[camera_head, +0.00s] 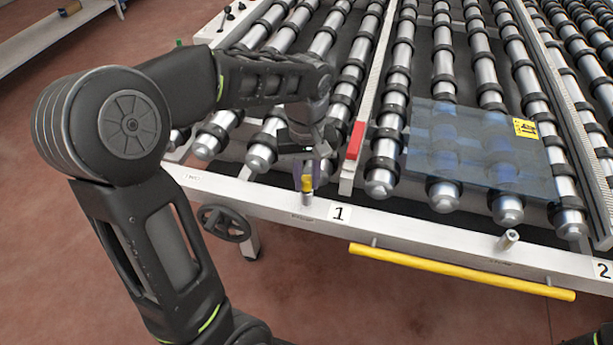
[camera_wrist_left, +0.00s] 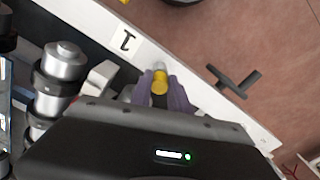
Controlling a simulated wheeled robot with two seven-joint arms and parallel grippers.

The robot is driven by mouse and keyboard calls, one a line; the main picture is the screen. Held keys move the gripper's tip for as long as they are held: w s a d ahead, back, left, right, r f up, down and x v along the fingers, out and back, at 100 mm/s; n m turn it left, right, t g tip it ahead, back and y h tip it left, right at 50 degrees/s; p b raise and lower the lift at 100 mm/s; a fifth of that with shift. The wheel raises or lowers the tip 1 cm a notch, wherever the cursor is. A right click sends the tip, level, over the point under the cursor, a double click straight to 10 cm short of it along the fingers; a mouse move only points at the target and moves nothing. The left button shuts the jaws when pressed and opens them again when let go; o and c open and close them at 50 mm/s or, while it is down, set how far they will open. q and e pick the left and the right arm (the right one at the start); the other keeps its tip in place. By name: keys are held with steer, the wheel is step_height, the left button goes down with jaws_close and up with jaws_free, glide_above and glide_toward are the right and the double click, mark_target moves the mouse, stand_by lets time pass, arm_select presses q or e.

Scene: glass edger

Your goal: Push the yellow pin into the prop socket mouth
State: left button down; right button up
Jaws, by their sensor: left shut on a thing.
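The yellow pin (camera_head: 307,184) is upright between the purple fingertips of my left gripper (camera_head: 308,175), at the front rail near the label 1. In the left wrist view the yellow pin (camera_wrist_left: 159,82) shows between the two purple fingers of my left gripper (camera_wrist_left: 160,90), which is shut on it. A short metal prop socket (camera_head: 307,199) stands on the rail directly below the pin. In the left wrist view the socket (camera_wrist_left: 159,66) shows just beyond the pin. I cannot tell how far the pin sits in its mouth. My right gripper is not in view.
A bluish glass sheet (camera_head: 478,150) with a yellow label lies on the rollers to the right. A second metal socket (camera_head: 508,239) stands on the rail (camera_head: 420,235) near label 2. A yellow bar (camera_head: 460,272) runs along the front. A handwheel (camera_head: 224,222) is below left.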

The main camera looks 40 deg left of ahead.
arm_select(q)
steer(key=shift+f, duration=0.3)
steer(key=c, duration=1.2)
jaws_free()
steer(key=shift+o, duration=0.2)
steer(key=shift+r+b, duration=0.4)
steer(key=shift+r, duration=3.5)
